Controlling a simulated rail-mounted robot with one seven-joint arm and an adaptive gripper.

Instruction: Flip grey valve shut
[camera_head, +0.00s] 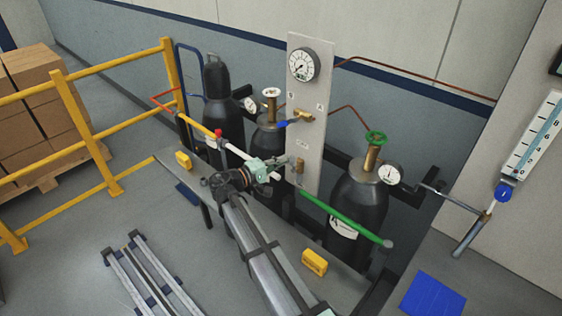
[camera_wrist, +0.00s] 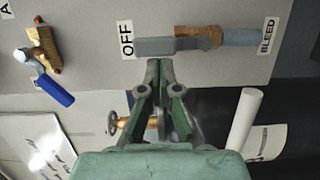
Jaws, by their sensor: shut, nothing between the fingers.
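The grey valve's lever (camera_wrist: 156,47) lies across the panel in the wrist view, running from the brass body (camera_wrist: 199,36) left to the OFF label (camera_wrist: 127,39). A BLEED label (camera_wrist: 267,35) is at the other side, beyond a grey-blue pipe. In the head view the grey valve (camera_head: 299,165) sits low on the panel, partly hidden by my gripper. My gripper (camera_wrist: 159,62) is shut and empty, its fingertips just below the lever in the wrist view. I cannot tell whether they touch it. In the head view my gripper (camera_head: 281,163) is beside the valve.
A blue-levered brass valve (camera_wrist: 50,70) is on the same panel (camera_head: 307,95), above the grey one in the head view. A green-wheeled cylinder (camera_head: 357,212) stands right, dark cylinders left.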

